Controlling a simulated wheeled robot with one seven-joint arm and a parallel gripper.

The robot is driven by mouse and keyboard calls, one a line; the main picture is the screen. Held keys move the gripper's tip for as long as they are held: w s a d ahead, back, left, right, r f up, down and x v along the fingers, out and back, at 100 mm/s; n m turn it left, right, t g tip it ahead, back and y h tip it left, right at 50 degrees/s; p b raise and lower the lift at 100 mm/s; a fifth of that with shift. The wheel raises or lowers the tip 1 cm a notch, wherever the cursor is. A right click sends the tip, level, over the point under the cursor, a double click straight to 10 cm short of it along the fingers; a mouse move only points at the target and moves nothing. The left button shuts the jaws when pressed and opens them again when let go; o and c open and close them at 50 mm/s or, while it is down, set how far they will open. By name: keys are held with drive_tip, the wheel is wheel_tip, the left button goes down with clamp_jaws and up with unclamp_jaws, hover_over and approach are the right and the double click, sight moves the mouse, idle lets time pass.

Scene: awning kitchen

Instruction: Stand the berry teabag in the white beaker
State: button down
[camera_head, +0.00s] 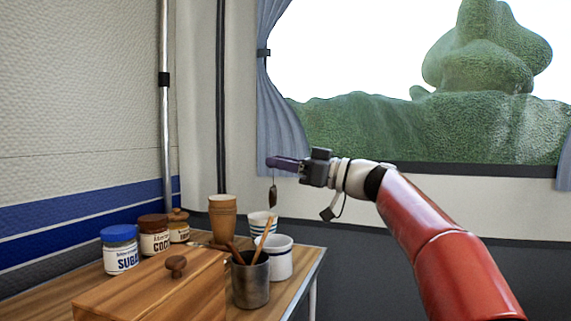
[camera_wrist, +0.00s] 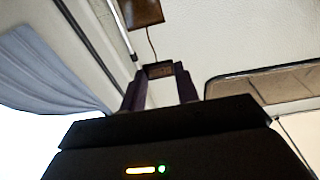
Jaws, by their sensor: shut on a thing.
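My gripper (camera_head: 275,162) is shut on the tag end of the teabag's string, above the table near the window. The dark berry teabag (camera_head: 272,193) hangs below it, free of any cup. In the wrist view the tag (camera_wrist: 159,70) sits between the fingers, and the string leads to the brown bag (camera_wrist: 142,12) at the top edge. A white beaker (camera_head: 279,262) stands upright at the table's right side, lower in the picture than the teabag. Its inside cannot be seen well.
A striped cup (camera_head: 261,224) stands behind the white beaker, and a tan cup (camera_head: 222,217) to its left. A grey metal pot (camera_head: 250,284) with wooden sticks stands in front. A wooden box (camera_head: 160,288) and several jars, including a blue-lidded one (camera_head: 120,251), fill the left.

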sight(275, 188)
drive_tip(key=shift+f+b, duration=2)
drive_tip(key=shift+f, duration=0.95)
wheel_tip(275, 188, down, 6)
drive_tip(key=b, duration=0.6)
drive_tip(key=c, duration=1)
unclamp_jaws()
drive_tip(key=shift+o, duration=0.2)
drive_tip(key=v, duration=0.7)
drive_tip(key=shift+s+d, duration=0.2)
drive_tip(key=shift+d, duration=0.15)
